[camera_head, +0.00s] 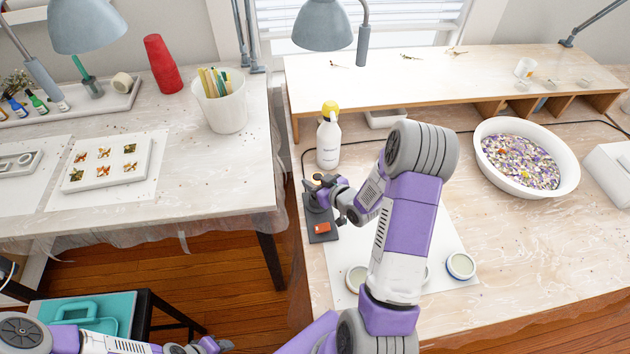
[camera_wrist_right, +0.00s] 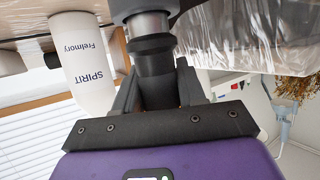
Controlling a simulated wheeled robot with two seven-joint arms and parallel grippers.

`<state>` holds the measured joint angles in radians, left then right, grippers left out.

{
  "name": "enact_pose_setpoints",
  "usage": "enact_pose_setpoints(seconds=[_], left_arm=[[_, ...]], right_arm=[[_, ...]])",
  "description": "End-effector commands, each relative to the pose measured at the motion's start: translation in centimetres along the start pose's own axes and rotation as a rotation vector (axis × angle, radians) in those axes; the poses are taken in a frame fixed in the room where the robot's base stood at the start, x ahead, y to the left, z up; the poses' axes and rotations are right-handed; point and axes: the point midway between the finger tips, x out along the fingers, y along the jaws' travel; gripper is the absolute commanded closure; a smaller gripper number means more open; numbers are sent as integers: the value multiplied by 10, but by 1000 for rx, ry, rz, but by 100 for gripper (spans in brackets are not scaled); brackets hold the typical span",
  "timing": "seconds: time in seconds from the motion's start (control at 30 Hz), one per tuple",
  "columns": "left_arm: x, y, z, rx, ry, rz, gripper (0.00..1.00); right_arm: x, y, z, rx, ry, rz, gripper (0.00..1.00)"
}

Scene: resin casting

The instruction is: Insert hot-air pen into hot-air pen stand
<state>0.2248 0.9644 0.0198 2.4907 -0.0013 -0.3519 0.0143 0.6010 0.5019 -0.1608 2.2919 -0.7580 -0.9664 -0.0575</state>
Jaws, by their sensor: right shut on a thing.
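My right gripper (camera_head: 328,193) is over the dark hot-air pen stand (camera_head: 321,239) on the right-hand table. In the right wrist view it is shut on the hot-air pen (camera_wrist_right: 157,72), a black cylinder with a silver band. The pen meets a wider dark part (camera_wrist_right: 140,8) at the top edge of that view; I cannot tell how deep it sits there. In the head view the gripper hides most of the pen. My left gripper (camera_head: 207,347) is at the bottom edge, low beside the teal case; its jaw opening is unclear.
A white spirit bottle (camera_head: 328,145) with a yellow cap stands just behind the stand; it also shows in the wrist view (camera_wrist_right: 85,65). Round lidded pots (camera_head: 461,266) sit on a white sheet. A white bowl (camera_head: 568,172) of chips stands right. A dark cable runs behind.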

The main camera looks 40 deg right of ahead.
Motion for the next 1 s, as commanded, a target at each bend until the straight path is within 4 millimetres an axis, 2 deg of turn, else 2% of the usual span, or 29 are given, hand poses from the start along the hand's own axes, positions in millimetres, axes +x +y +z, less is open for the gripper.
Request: enact_pose_setpoints(seconds=[0.33,0.37,0.53,0.83,1.0], left_arm=[[4,-1,0,0,0,0,57],[4,-1,0,0,0,0,57],[4,-1,0,0,0,0,57],[4,-1,0,0,0,0,57],[0,0,0,0,0,0,57]], right_arm=[[2,0,3,0,1,0,96],[2,0,3,0,1,0,57],[2,0,4,0,1,0,31],[0,0,4,0,-1,0,31],[-19,1,3,0,-1,3,31]])
